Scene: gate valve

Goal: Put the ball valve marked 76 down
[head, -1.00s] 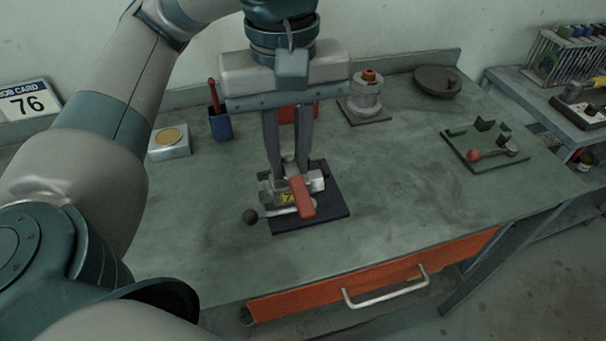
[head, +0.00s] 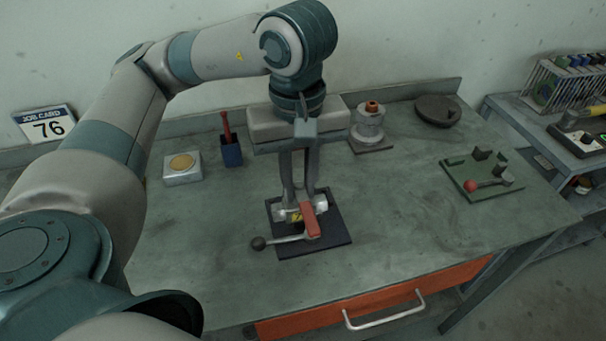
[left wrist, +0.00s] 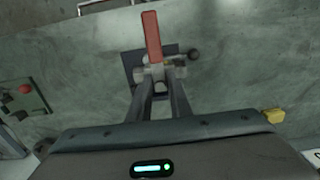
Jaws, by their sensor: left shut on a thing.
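The ball valve (head: 312,222) has a pale body, a yellow tag and a red handle. The tag's number is too small to read. In the left wrist view the red handle (left wrist: 152,38) points up and away. My left gripper (head: 300,198) points down and is shut on the valve over a dark square plate (head: 330,232). A grey lever with a black knob (head: 258,243) reaches out to the left at the plate. I cannot tell whether the valve touches the plate, as the fingers and handle hide the contact. My right gripper is not in view.
A pale block with a yellow disc (head: 182,177) and a blue cup (head: 231,153) stand behind to the left. A flanged fitting (head: 370,125) and a dark round dish (head: 437,111) stand at the back. A green plate (head: 470,188) with a red-knobbed lever lies right. Bench front is clear.

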